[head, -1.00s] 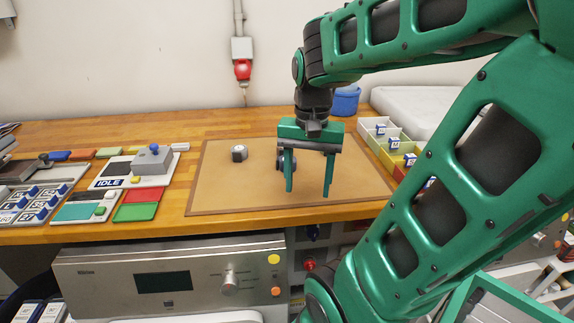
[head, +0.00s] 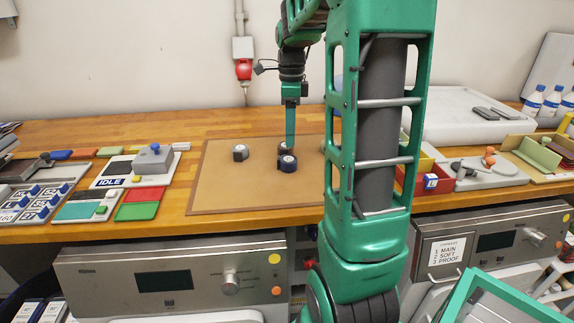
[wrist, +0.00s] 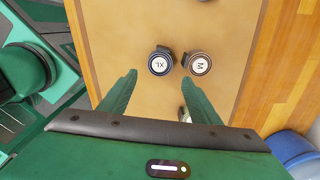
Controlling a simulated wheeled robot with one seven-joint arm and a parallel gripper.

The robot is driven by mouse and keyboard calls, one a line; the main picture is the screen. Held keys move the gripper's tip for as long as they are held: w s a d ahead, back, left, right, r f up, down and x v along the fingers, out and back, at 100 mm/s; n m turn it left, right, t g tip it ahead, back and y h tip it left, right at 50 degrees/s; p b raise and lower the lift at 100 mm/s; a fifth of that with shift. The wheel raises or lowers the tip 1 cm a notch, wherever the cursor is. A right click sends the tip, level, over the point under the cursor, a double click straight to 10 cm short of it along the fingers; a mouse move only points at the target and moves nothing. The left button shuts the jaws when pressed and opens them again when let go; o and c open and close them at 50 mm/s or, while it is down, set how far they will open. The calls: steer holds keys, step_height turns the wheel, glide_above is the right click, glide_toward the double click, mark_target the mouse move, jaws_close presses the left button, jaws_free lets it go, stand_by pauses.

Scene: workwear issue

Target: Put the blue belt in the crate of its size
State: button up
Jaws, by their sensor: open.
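A dark blue rolled belt (head: 287,163) lies on the tan mat (head: 225,190). In the wrist view this blue belt (wrist: 160,63) carries a round XL label. A brownish belt (wrist: 198,64) marked M lies right beside it. A third roll (wrist: 184,114) is mostly hidden by a finger. My gripper (head: 290,146) points down above the mat, seen edge-on near the blue belt. In the wrist view my gripper (wrist: 158,85) is open, with nothing between its fingers, and the blue belt lies beyond them. A red crate (head: 433,180) with an unreadable tag shows right of my arm; my arm hides most other crates.
Another dark roll (head: 240,153) lies on the mat to the left. A panel marked IDLE (head: 112,182) and a tray of tags (head: 35,200) are farther left. A blue bin (wrist: 290,148) shows in the wrist view. The mat's front left is clear.

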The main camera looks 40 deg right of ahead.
mark_target(288, 159)
steer(key=shift+w+a+f, duration=0.1)
steer(key=shift+a+f, duration=0.05)
steer(key=shift+f, duration=1.9)
steer(key=shift+w+a+f, duration=0.1)
steer(key=shift+a+f, duration=0.05)
steer(key=shift+f, duration=1.9)
steer(key=c, duration=1)
steer(key=shift+r, duration=0.15)
